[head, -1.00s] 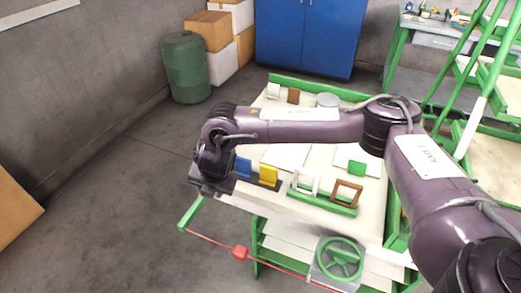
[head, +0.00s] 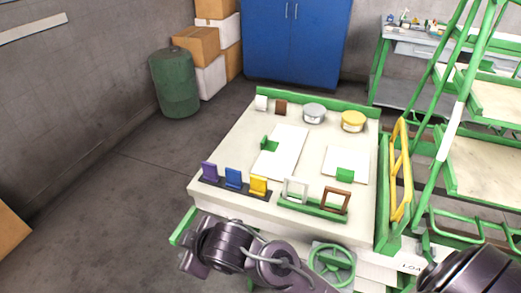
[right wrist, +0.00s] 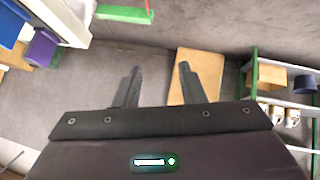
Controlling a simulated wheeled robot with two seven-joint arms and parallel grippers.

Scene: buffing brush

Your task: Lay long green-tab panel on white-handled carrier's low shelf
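The long white panel (head: 287,153) with a green tab (head: 268,143) lies flat on the cream tabletop. A shorter white panel (head: 345,158) with a green tab lies to its right. The green-framed carrier with a white sleeve (head: 455,122) on its post stands at the right; its low shelf (head: 490,165) looks bare and is partly cut off by the picture edge. My right gripper (right wrist: 158,82) is open and empty, its fingers over the floor. In the head view the right arm is low, in front of the table's near edge. My left gripper is not in view.
The table (head: 225,160) holds purple, blue and yellow tabs (head: 232,178), white and brown frames (head: 335,200), and tins (head: 353,121). A yellow rail (head: 400,170) stands at its right side. A green handwheel (head: 331,264) is at the front.

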